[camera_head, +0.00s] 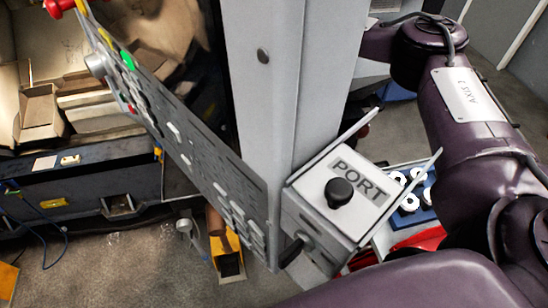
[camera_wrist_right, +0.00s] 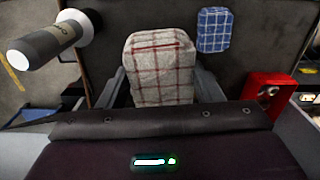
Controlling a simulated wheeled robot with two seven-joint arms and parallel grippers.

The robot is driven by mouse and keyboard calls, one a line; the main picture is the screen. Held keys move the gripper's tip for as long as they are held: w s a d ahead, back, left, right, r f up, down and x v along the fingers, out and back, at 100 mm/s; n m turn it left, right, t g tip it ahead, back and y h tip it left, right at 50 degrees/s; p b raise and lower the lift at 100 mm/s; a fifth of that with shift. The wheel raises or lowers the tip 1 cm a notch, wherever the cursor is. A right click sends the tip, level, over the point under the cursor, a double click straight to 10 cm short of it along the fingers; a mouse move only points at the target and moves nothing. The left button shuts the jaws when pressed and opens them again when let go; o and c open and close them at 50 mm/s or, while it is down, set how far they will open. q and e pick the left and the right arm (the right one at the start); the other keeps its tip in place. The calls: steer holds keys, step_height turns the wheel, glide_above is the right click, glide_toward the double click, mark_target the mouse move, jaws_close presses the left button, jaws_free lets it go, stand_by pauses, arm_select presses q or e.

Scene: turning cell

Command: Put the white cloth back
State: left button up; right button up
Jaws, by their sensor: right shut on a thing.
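The white cloth (camera_wrist_right: 160,62), with thin red check lines, shows in the right wrist view between the two fingers of my right gripper (camera_wrist_right: 160,84). The gripper is shut on it, with a grey finger along each side. What lies under the cloth's far end is hard to tell. The right gripper is not visible in the head view, where only my dark right arm shows. My left gripper is in neither view.
A blue checked cloth (camera_wrist_right: 214,30) lies beyond the white one, to the right. A grey-and-white cylinder (camera_wrist_right: 50,46) is at left, a red block (camera_wrist_right: 272,94) at right. The PORT box (camera_head: 345,195) and machine panel (camera_head: 190,150) stand close to my right arm.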

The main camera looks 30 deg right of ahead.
steer(key=shift+s, duration=0.3)
step_height(320, 180, down, 12)
steer(key=shift+f, duration=0.2)
steer(key=shift+w+f+b, duration=0.3)
steer(key=shift+f+b, duration=0.05)
steer(key=shift+f, duration=0.35)
steer(key=shift+s+f, duration=0.2)
steer(key=shift+f, duration=0.5)
step_height(320, 180, down, 2)
steer(key=shift+f, duration=0.15)
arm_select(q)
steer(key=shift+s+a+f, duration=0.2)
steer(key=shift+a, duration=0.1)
arm_select(e)
steer(key=shift+f, duration=0.3)
steer(key=o, duration=0.9)
